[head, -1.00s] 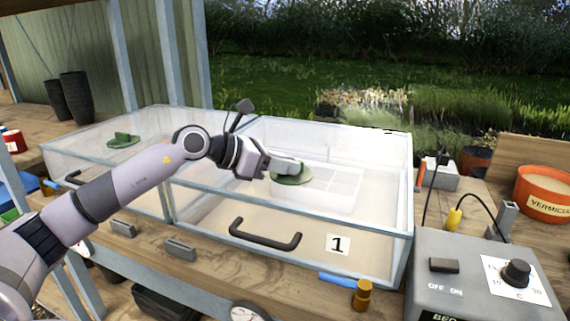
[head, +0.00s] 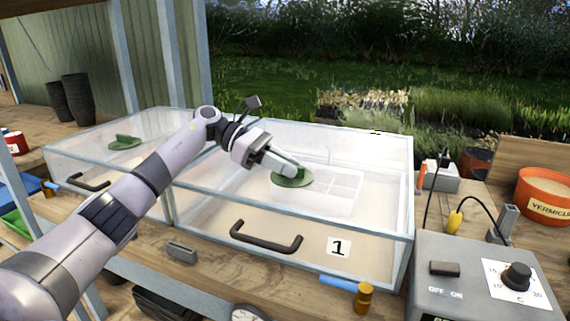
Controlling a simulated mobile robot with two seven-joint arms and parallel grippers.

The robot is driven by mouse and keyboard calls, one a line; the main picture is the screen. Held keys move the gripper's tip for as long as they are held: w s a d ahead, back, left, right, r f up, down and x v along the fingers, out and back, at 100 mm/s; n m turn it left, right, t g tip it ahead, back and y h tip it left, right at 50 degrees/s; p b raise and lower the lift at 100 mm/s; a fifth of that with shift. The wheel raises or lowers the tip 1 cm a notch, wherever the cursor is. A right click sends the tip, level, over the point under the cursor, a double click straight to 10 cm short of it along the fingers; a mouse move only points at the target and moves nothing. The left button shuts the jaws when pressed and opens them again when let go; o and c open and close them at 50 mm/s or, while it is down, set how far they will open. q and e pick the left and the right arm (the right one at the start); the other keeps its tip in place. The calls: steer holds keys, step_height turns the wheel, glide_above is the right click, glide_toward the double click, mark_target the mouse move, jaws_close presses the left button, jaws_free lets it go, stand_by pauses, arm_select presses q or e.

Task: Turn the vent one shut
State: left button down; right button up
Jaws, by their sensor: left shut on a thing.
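The vent one is a green round disc (head: 303,182) on the clear lid of the right-hand case, the one with the label 1 (head: 339,247). My left gripper (head: 291,171) is over the disc and shut on its raised grip, which the fingers mostly hide. A similar green vent (head: 125,142) with a raised grip sits on the lid of the left-hand case. My right gripper is not in view.
The clear case (head: 378,228) has a dark handle (head: 265,237) at its front. A grey control box (head: 470,275) with a knob and a cable stands at the right. An orange pot (head: 543,196) stands behind it. A brass knob (head: 364,297) is at the case's front corner.

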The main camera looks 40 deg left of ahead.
arm_select(q)
steer(key=shift+m+g, duration=0.5)
steer(key=shift+g, duration=0.1)
steer(key=c, duration=1.2)
jaws_free()
steer(key=shift+o, duration=0.2)
steer(key=v, duration=0.6)
steer(key=shift+a, duration=0.25)
steer(key=shift+s+a+r, duration=0.1)
steer(key=shift+a+r, duration=0.05)
steer(key=shift+a, duration=0.1)
